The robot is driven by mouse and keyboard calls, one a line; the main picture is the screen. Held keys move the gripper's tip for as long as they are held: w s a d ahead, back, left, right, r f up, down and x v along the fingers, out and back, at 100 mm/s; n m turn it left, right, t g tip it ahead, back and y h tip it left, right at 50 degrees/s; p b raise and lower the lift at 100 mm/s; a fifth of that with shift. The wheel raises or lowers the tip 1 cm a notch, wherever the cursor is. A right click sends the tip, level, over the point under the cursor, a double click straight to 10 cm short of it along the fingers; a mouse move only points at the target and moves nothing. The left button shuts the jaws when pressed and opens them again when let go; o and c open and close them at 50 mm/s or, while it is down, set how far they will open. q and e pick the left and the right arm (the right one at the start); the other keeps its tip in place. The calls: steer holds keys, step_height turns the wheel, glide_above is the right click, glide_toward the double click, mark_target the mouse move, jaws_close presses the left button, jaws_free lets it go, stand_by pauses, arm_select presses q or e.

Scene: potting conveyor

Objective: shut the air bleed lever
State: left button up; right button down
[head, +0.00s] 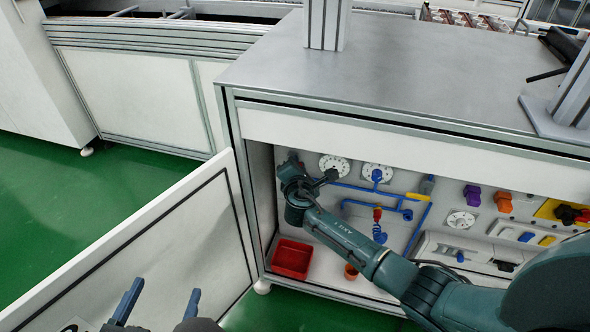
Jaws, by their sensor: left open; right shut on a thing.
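My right gripper (326,178) reaches into the open cabinet at its left end, by the left end of the blue piping (352,187). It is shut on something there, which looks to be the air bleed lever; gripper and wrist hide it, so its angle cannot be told. My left gripper (158,303) is open and empty, low at the left in front of the cabinet door. A red-handled fitting (377,214) and a yellow-and-grey fitting (427,185) show on the piping to the right.
White dials (334,164), a purple knob (472,195) and an orange knob (504,201) are on the back panel. A red bin (291,259) stands on the cabinet floor. The open white door (165,262) stands at the left. Green floor (125,185) is clear beyond it.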

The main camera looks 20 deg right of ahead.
steer(key=shift+s+d+f+m+t+b, duration=0.15)
steer(key=shift+f+m+b, duration=0.2)
steer(key=shift+b, duration=0.3)
steer(key=shift+d+f+m+t+b, duration=0.15)
steer(key=shift+f+m+b, duration=0.2)
steer(key=shift+b, duration=0.25)
arm_select(q)
steer(key=shift+w+d+r+m+t+h+b, duration=0.3)
steer(key=shift+r+m+t+h+b, duration=0.5)
steer(key=shift+h+b, duration=0.8)
steer(key=shift+w+d+r+m+t+h+b, duration=0.1)
steer(key=shift+d+r+m+t+h+b, duration=0.5)
steer(key=shift+b, duration=1.55)
steer(key=shift+w+d+r+m+t+h+b, duration=0.2)
steer(key=shift+r+m+t+h+b, duration=0.75)
steer(key=shift+h+b, duration=0.8)
arm_select(e)
steer(key=shift+s+d+f+m+t+y, duration=0.2)
steer(key=shift+m+t, duration=0.45)
steer(key=shift+m, duration=0.75)
steer(key=shift+w+a+f+m+t+y, duration=0.1)
steer(key=shift+f+m+t, duration=0.2)
steer(key=shift+m+t, duration=0.75)
arm_select(q)
steer(key=shift+r, duration=0.2)
arm_select(e)
steer(key=shift+m+g, duration=0.35)
steer(key=shift+g, duration=0.05)
